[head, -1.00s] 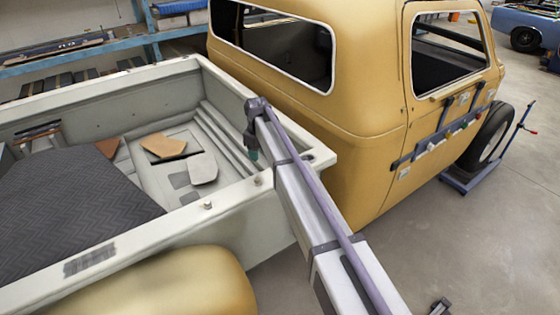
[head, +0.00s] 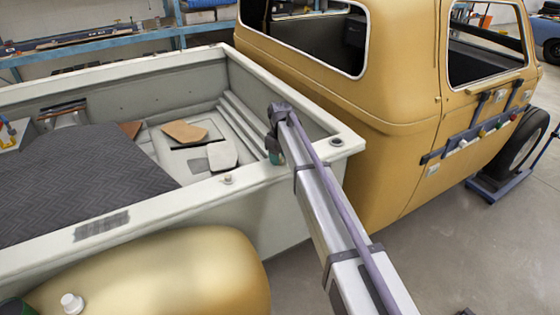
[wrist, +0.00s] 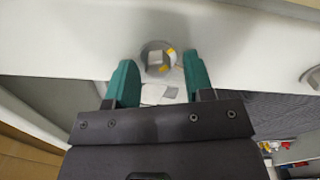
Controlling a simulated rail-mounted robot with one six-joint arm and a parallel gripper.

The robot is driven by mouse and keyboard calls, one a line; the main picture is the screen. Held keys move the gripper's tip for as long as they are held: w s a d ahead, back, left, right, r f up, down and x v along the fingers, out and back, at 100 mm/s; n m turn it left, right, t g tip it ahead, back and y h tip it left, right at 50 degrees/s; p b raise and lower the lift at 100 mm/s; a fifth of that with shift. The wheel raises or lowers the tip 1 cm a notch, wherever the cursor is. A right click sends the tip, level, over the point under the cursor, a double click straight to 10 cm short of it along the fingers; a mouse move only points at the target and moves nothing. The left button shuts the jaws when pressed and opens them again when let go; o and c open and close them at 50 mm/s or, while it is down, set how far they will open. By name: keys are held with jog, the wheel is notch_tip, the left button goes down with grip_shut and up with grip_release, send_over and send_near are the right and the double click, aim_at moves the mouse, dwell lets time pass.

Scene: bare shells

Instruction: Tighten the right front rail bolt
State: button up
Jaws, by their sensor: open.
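In the wrist view a round bolt (wrist: 157,57), with a pale square centre and yellow marks at its rim, sits on the white bed rail (wrist: 70,35). My gripper (wrist: 159,65) is open, with one green finger on each side of the bolt in the picture. I cannot tell whether the fingers touch it. In the head view my gripper (head: 275,157) hangs by the near bed rail (head: 190,194), and my arm and gripper hide that part of the rail. A small bolt (head: 228,179) stands on the rail left of the gripper.
The yellow cab (head: 390,80) stands close behind the bed's front corner, where a round fitting (head: 337,142) shows. A dark ribbed mat (head: 85,190) and brown pieces (head: 184,131) lie in the bed. The yellow fender (head: 160,275) bulges below the rail.

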grip_shut()
dwell(0.5)
jog(key=m, duration=0.4)
jog(key=shift+w+d, duration=0.1)
jog(key=m, duration=0.3)
jog(key=shift+d+m, duration=0.1)
jog(key=shift+m, duration=0.2)
jog(key=m, duration=0.3)
jog(key=shift+m, duration=0.3)
jog(key=shift+d+m, duration=0.15)
jog(key=shift+m, duration=1.75)
